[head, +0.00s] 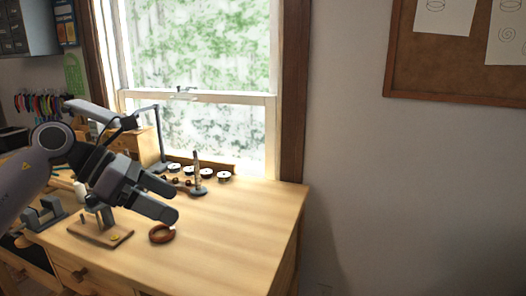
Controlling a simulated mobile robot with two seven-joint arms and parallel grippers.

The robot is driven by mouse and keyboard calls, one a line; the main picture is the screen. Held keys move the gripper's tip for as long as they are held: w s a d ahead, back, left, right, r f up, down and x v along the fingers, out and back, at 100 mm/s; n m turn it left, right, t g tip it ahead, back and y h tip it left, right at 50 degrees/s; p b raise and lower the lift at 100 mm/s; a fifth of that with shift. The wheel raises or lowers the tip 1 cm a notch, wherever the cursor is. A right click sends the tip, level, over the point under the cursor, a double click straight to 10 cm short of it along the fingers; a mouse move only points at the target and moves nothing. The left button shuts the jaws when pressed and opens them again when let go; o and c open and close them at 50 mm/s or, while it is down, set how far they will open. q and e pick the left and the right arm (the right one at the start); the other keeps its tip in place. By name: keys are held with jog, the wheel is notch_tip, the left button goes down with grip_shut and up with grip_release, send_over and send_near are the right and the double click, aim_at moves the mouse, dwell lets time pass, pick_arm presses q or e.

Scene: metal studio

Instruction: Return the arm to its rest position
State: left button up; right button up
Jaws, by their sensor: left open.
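My left arm comes in from the left, and my left gripper (166,200) hangs over the left part of the wooden workbench (238,225). Its two dark grey fingers are apart and I see nothing between them. It appears above and behind a brown ring (161,234) in the picture; I cannot tell the exact height. My right gripper is not in view.
A wooden block stand (102,235) and a grey vise-like tool (45,213) sit near the bench's front left. A ring mandrel on a base (197,175) and several small round tins (224,175) stand by the window. The right part of the bench is clear.

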pick_arm(q)
jog(key=s+d+r+n+t+h, duration=0.1)
jog(key=d+n+t+h, duration=0.15)
jog(key=d+h, duration=0.25)
jog(key=s+d+r+n+t+h, duration=0.1)
jog(key=s+d+r+n+h, duration=0.1)
jog(key=d+n+h, duration=0.25)
jog(key=s+a+f+n+t+y, duration=0.2)
jog(key=a+f+n+t+y, duration=0.65)
jog(key=n, duration=0.85)
jog(key=s+a+f+n+t+y, duration=0.1)
jog(key=a+f+n+t+y, duration=0.3)
jog(key=f+n+y, duration=0.9)
jog(key=s+a+f+n+g+h, duration=0.1)
jog(key=s+f+n+g, duration=0.6)
jog(key=s, duration=0.6)
jog(key=s+a+f+n+g+h, duration=0.1)
jog(key=s+f+n+g, duration=0.3)
jog(key=s+f+g, duration=0.55)
jog(key=w+d+f+m+t+h+b, duration=0.1)
jog(key=w+f+t+b, duration=0.3)
jog(key=f+t, duration=0.4)
jog(key=shift+d+f+h, duration=0.6)
jog(key=shift+d+f, duration=0.25)
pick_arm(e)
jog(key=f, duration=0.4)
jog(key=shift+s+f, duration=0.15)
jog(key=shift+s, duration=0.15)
